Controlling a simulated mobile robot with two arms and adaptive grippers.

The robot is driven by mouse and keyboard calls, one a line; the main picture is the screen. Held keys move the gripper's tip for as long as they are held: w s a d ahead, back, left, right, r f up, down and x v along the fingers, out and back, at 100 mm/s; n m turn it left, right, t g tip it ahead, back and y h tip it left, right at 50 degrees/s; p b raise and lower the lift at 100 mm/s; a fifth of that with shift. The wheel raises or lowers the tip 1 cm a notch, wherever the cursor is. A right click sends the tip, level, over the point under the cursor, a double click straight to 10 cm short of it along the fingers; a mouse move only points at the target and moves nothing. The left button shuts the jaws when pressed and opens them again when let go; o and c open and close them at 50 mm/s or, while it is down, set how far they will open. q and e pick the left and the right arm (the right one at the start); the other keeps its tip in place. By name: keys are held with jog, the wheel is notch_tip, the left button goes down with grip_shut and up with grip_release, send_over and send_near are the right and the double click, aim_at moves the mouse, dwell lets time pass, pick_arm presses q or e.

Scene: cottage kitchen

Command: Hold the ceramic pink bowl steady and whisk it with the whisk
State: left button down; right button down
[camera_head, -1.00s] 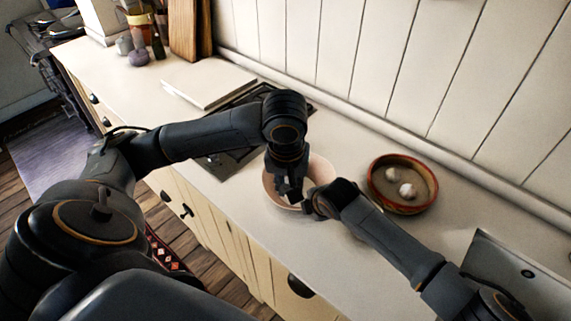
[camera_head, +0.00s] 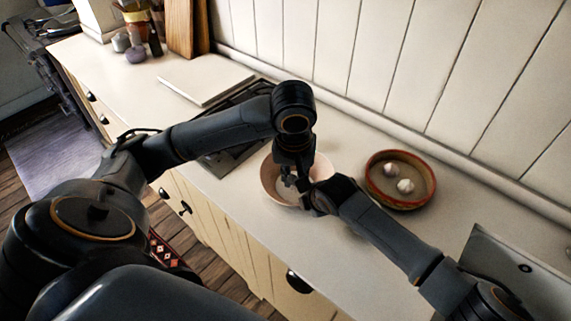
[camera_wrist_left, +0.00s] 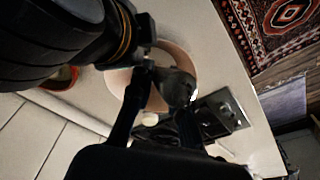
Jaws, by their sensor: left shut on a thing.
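The ceramic pink bowl (camera_head: 270,185) stands on the counter below both my grippers; its pale rim also shows in the left wrist view (camera_wrist_left: 183,58). My left gripper (camera_head: 290,180) points down over the bowl, its fingers partly hidden by my wrist. In the left wrist view it is shut on a grey, rounded thing that looks like the whisk (camera_wrist_left: 176,87), dark and hard to make out. My right gripper (camera_head: 313,198) is at the bowl's right rim. Its fingertips are too dark to tell whether they are open or grip the rim.
A red-brown dish (camera_head: 400,203) with two garlic bulbs (camera_head: 405,186) stands right of the bowl. A dark hob (camera_head: 238,148) and a white board (camera_head: 205,80) are to the left. A metallic panel (camera_head: 515,270) is at lower right. The front counter is clear.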

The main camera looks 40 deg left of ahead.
pick_arm(q)
jog(key=shift+w+a, duration=0.1)
jog(key=shift+w, duration=0.05)
jog(key=shift+a, duration=0.1)
notch_tip(320, 180, up, 14)
jog(key=s+a, duration=0.1)
jog(key=shift+f, duration=0.25)
dwell(2.5)
